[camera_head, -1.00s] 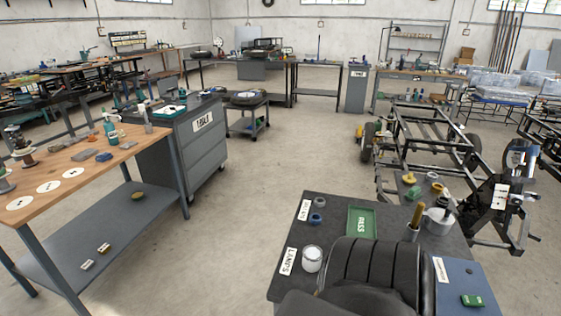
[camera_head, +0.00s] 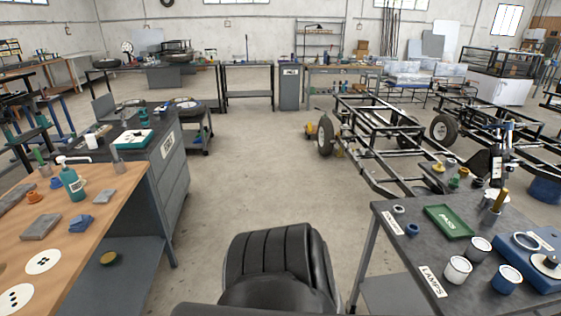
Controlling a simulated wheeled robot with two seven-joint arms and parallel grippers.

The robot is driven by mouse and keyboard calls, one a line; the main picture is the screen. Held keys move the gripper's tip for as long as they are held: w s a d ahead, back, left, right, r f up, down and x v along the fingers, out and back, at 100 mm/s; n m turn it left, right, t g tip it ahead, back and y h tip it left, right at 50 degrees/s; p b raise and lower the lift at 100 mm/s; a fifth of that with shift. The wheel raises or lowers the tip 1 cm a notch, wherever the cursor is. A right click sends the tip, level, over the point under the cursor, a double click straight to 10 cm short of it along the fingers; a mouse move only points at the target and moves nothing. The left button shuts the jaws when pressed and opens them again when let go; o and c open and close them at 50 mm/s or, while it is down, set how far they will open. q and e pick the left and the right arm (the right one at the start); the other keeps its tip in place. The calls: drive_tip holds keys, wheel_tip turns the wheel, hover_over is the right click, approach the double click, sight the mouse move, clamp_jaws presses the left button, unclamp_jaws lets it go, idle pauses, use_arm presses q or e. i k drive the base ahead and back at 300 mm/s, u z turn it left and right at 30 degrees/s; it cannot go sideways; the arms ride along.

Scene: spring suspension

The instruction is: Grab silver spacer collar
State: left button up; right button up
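Neither of my grippers shows in the head view. A small pale grey ring (camera_head: 398,208) lies on the dark right-hand table (camera_head: 400,262), near its left edge. It may be the silver spacer collar, but it is too small to be sure. A blue ring (camera_head: 412,229) lies just in front of it.
The right table also holds a green tray (camera_head: 448,221) and several cups. A wooden bench (camera_head: 115,235) stands at left, beside a grey cabinet (camera_head: 170,180). Open floor (camera_head: 245,170) lies between them. I cannot tell whether the black padded shape (camera_head: 275,262) is mine.

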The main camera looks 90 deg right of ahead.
sight(395, 208)
drive_tip(key=i, duration=0.2)
drive_tip(key=z, duration=2.8)
drive_tip(key=i, duration=3.05)
drive_tip(key=z, duration=3.9)
